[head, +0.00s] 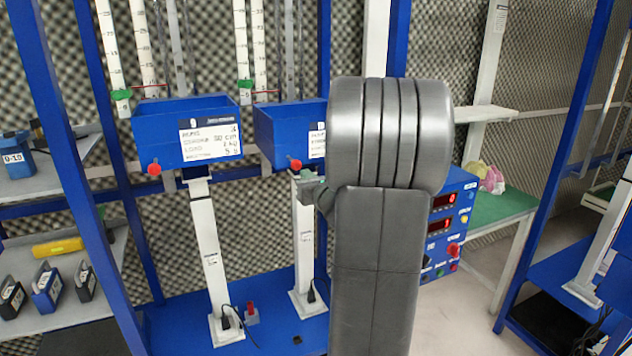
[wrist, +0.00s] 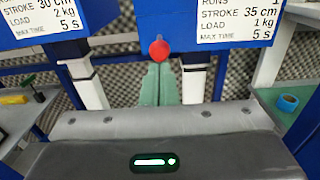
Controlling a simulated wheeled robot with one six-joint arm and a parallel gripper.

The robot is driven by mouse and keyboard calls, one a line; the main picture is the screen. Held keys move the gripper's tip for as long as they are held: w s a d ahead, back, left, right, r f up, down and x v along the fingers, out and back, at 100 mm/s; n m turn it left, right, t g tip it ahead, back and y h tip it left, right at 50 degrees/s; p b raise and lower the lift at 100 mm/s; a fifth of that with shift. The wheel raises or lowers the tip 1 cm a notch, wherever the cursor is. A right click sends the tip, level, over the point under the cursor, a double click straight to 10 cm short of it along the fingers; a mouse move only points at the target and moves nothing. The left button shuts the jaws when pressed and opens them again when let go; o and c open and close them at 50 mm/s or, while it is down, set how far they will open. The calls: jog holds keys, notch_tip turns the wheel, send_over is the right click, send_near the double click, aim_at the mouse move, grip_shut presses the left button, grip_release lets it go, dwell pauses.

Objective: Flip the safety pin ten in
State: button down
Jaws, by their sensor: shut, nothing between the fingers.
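In the head view a red knob (head: 295,164) sits at the lower front of the right blue box (head: 265,140), just above my gripper (head: 306,178), which my arm partly hides. Another red knob (head: 154,169) is on the left blue box (head: 160,140). No number ten is readable on either knob.
White posts (head: 208,255) stand below the boxes on a blue base. A blue control panel (head: 450,222) with red displays is right of my arm. A shelf with small devices (head: 45,285) is at left. A green-topped table (head: 500,208) stands at right.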

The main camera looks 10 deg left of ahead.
aim_at(298, 165)
jog(key=shift+p+x, duration=0.45)
jog(key=shift+x, duration=1.55)
jog(key=x, duration=0.3)
jog(key=shift+w+a+b, duration=0.15)
jog(key=shift+b, duration=0.25)
jog(key=shift+r, duration=0.15)
